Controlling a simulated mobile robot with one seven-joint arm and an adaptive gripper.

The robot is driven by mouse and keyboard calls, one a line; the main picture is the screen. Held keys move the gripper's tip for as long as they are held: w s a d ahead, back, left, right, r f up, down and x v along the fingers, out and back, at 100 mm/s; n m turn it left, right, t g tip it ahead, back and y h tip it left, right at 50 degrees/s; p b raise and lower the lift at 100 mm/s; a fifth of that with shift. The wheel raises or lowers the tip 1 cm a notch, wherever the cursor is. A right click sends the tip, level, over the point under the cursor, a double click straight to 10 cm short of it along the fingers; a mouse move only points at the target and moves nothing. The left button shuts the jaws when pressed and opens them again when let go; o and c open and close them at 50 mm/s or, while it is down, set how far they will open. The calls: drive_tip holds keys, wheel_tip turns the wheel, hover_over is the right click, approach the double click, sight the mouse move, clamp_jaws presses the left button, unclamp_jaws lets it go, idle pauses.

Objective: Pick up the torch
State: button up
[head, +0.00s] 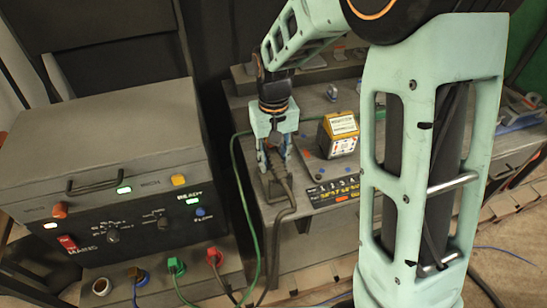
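My gripper (274,160) points down at the left part of the grey workbench (243,112). Its pale green fingers are on either side of a dark, slim thing (277,170) that looks like the torch, with a black cable running down from it over the bench's front edge. The torch is small and partly hidden by the gripper. Whether the fingers touch it or are closed on it cannot be made out.
A yellow-topped box (338,134) stands right of my gripper, behind a black numbered panel (333,190). A large grey power unit (110,170) with lit labels stands on the left. Green and red plugs (176,266) with cables are below it. A green cable (240,165) passes along the bench's left side.

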clamp_jaws()
drive_tip(key=shift+r, duration=0.2)
